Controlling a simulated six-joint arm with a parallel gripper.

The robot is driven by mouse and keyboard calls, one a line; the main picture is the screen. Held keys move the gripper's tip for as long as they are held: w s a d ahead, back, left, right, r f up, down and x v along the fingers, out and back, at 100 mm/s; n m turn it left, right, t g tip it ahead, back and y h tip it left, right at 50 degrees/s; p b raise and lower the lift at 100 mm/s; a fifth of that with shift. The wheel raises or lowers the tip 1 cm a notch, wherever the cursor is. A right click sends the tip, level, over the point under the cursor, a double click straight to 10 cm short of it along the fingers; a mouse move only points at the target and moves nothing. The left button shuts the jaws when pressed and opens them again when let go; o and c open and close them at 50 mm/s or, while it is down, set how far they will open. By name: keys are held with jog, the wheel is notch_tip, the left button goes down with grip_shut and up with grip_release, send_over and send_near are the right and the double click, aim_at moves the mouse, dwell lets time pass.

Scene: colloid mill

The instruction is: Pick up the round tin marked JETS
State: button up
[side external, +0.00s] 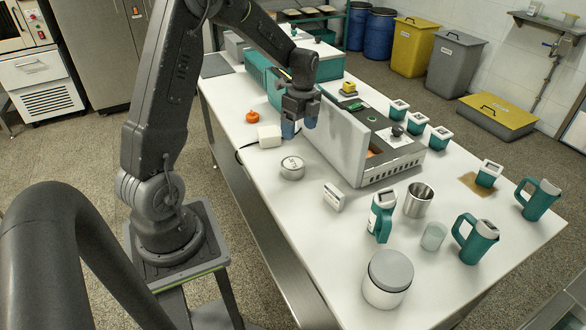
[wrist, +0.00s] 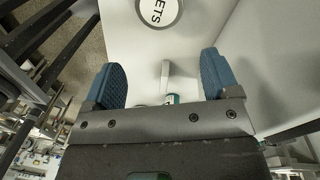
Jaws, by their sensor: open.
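The round tin (side external: 292,168) is low and silvery white and stands on the white table, in front of the machine's left panel. In the wrist view the tin (wrist: 157,12) is cut off by the top edge, and its white lid shows the dark letters "ETS". My gripper (side external: 300,124) is above the table, just behind the tin in the side view, and apart from it.
The mill housing (side external: 345,145), with a tall pale side panel, stands close right of my gripper. A white block (side external: 270,136) with a cable is at the left. A small white box (side external: 334,197), teal jug (side external: 381,215) and lidded jar (side external: 388,279) stand nearer the front.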

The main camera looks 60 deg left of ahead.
aim_at(294, 163)
jog(key=f, duration=0.8)
jog(key=shift+s+f, duration=0.25)
jog(key=shift+s, duration=0.15)
jog(key=shift+s+a+f, duration=0.15)
jog(key=shift+f, duration=1.2)
jog(key=shift+s+a+f, duration=0.1)
jog(key=shift+s+f, duration=0.05)
jog(key=shift+f, duration=1.2)
jog(key=c, duration=0.6)
